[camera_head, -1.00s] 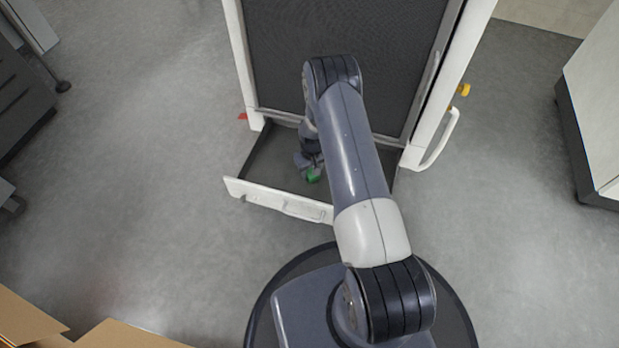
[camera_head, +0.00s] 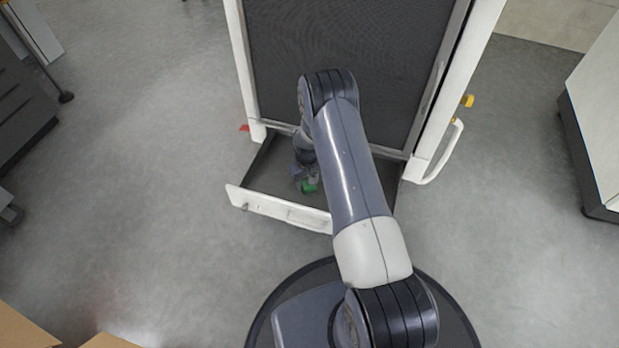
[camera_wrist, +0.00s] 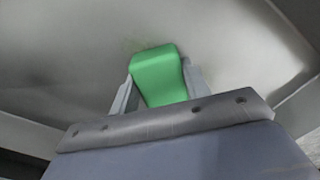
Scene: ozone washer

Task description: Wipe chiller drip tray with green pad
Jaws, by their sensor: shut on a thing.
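The green pad (camera_wrist: 158,75) is between the two fingers of my gripper (camera_wrist: 157,88) in the wrist view, and the gripper is shut on it. The pad is over the grey floor of the drip tray (camera_wrist: 70,60), and its far end looks close to or touching the surface. A faint yellowish-green mark shows on the tray just past the pad. In the head view the tray, with its white front (camera_head: 275,208), is pulled out at the foot of the chiller (camera_head: 345,70). The pad (camera_head: 309,187) and my gripper (camera_head: 305,180) are inside it. My arm hides the tray's right part.
The chiller's white handle (camera_head: 446,155) and a yellow knob (camera_head: 467,101) stick out on its right. A pale cabinet (camera_head: 600,110) stands at the right, dark equipment (camera_head: 20,95) at the left. Cardboard (camera_head: 20,328) lies at the lower left. Grey floor between them is clear.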

